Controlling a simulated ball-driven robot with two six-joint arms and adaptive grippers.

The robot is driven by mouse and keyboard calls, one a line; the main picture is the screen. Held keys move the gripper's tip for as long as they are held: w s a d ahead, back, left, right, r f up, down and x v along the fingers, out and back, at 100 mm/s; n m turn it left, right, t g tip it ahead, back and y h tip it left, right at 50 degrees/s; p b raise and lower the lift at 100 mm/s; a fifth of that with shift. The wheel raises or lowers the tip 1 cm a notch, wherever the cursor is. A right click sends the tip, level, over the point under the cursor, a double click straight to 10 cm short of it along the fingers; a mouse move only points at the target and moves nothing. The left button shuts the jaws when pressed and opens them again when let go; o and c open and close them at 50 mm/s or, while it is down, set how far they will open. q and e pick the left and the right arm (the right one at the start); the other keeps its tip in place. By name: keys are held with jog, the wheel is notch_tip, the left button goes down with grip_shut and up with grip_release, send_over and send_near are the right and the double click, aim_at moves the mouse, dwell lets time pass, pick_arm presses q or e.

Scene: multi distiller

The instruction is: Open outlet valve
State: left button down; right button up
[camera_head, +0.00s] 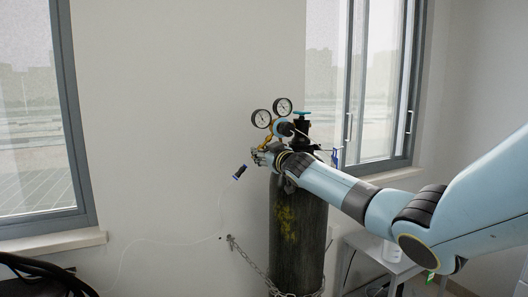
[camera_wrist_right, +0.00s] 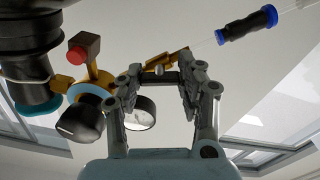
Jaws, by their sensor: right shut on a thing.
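A dark gas cylinder (camera_head: 298,230) with yellow markings stands upright against the wall. Its regulator carries two round gauges (camera_head: 262,118) and a light-blue body (camera_head: 284,129); a teal handwheel (camera_head: 301,113) sits on top. My right gripper (camera_head: 262,157) reaches the regulator's brass outlet side from the right. In the right wrist view, my right gripper's fingers (camera_wrist_right: 158,72) are shut on the outlet valve (camera_wrist_right: 158,69), a small silver knob by a brass fitting (camera_wrist_right: 165,60). The fingers partly hide the valve and one gauge (camera_wrist_right: 140,113). My left gripper is not in view.
A blue-and-black tube connector (camera_head: 239,172) hangs left of the outlet, with a thin clear line. A chain (camera_head: 250,262) runs from the wall to the cylinder. A small white table (camera_head: 362,242) stands at right, a black chair (camera_head: 40,275) at lower left.

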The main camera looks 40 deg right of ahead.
jog(key=n, duration=0.4)
jog(key=shift+n+p, duration=0.3)
jog(key=shift+n, duration=0.1)
dwell(0.5)
jog(key=o, duration=1.2)
jog(key=shift+a, duration=0.1)
jog(key=v, duration=1.2)
